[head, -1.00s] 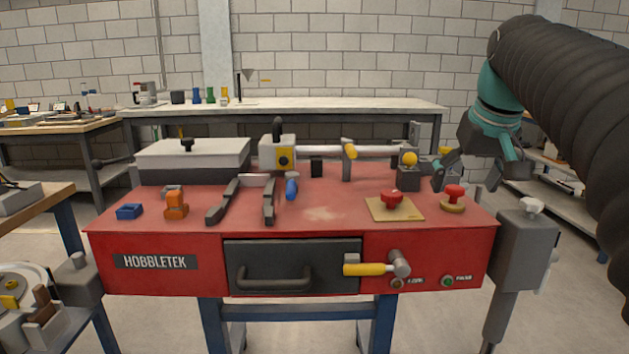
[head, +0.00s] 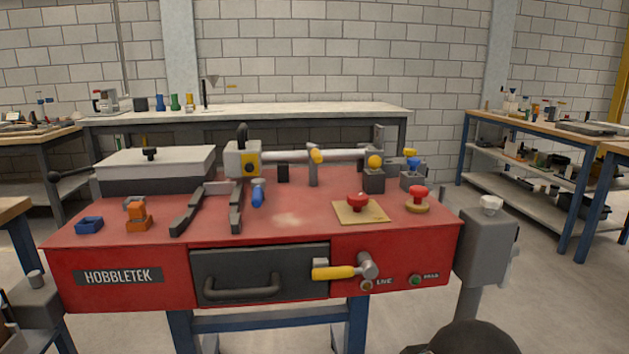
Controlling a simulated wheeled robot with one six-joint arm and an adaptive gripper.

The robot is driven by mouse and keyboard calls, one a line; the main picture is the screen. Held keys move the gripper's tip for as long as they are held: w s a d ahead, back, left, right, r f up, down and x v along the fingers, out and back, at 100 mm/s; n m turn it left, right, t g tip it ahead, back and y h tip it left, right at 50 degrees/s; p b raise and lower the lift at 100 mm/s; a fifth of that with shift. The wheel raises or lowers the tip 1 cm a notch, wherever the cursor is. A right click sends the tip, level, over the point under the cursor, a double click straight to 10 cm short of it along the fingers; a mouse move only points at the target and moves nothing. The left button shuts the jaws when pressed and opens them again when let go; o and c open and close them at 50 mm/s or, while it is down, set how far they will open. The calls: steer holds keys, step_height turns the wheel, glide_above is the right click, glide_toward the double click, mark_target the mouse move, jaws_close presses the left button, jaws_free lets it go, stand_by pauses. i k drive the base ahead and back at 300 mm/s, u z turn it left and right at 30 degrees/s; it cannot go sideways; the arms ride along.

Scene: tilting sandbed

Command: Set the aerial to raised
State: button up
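No part in the head view can be told for certain as the aerial. The red HOBBLETEK machine (head: 330,205) stands in the middle. On its top are a grey block with a yellow plate (head: 243,158), a pale horizontal bar (head: 285,155) with a yellow-tipped lever (head: 316,157), a yellow ball on a dark block (head: 375,162), and a blue-and-yellow part on a grey block (head: 412,165). Two red knobs sit at the front right, one on a tan plate (head: 357,202), one on a round base (head: 418,195).
The machine's front has a dark drawer (head: 260,272) and a yellow-handled lever (head: 340,272). A grey box with a white knob (head: 488,208) flanks its right side. A white-topped bench (head: 300,112) stands behind, a wooden-topped bench (head: 540,123) at right. Floor shows between.

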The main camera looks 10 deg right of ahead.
mark_target(53, 177)
steer(key=u, duration=1.3)
steer(key=k, duration=0.25)
steer(key=u, duration=0.6)
steer(key=i, duration=0.35)
steer(key=z, duration=0.05)
